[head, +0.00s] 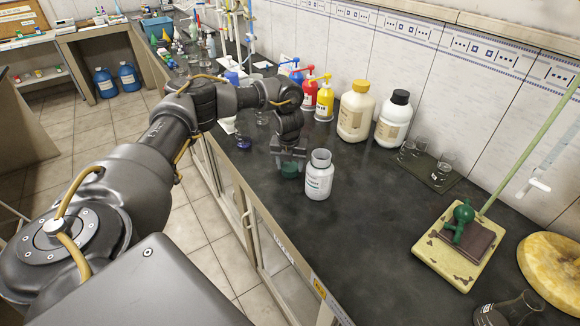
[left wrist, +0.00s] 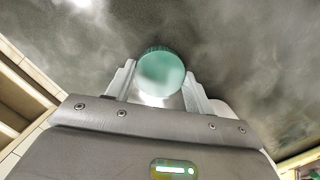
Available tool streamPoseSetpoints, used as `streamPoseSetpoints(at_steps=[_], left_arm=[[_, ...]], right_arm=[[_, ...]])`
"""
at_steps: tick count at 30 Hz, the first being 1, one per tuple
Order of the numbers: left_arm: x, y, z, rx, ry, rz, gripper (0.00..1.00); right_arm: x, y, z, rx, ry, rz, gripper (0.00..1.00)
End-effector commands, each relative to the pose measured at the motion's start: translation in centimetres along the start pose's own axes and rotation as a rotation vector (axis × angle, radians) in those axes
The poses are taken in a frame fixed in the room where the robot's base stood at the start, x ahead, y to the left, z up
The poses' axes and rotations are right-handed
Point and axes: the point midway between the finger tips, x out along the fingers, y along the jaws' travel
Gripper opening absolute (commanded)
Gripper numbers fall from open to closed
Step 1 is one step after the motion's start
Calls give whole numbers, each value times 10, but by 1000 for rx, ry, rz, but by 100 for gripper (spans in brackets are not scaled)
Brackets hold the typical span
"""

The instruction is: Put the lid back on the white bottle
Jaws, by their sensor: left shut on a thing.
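The white bottle (head: 319,181) stands upright and uncovered on the dark counter in the head view, its grey-looking neck showing at the top. My left gripper (head: 290,166) is just left of the bottle, pointing down. It is shut on the green lid (head: 290,171), which is partly hidden by the fingers. The lid also shows in the left wrist view (left wrist: 161,74), round and teal, between the two fingers. I cannot tell whether the lid touches the counter. My right gripper is not in view.
Behind the bottle stand a yellow-capped bottle (head: 355,112), a black-capped bottle (head: 393,120) and red (head: 308,96) and yellow (head: 325,102) pump bottles. Beakers on a tray (head: 438,180) and a stand base (head: 437,247) are to the right. The counter in front is clear.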

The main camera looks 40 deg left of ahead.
Motion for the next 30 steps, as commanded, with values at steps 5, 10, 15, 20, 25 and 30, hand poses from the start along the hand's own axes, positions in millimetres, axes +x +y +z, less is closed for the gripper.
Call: streamPoseSetpoints(at_steps=[5, 10, 15, 20, 25, 30], left_arm=[[-7, -1, 2, 0, -3, -3, 32], [-27, -1, 6, -1, -5, -4, 32], [-72, 6, -14, 6, -8, -3, 32], [-106, 14, -42, 5, -4, -1, 32], [-124, 22, -74, 4, -3, -2, 32], [-139, 28, -97, 2, -2, -1, 32]], right_arm=[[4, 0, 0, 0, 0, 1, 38], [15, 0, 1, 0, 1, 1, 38], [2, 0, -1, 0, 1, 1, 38], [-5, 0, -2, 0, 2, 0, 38], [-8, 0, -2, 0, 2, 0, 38], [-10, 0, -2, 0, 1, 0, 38]])
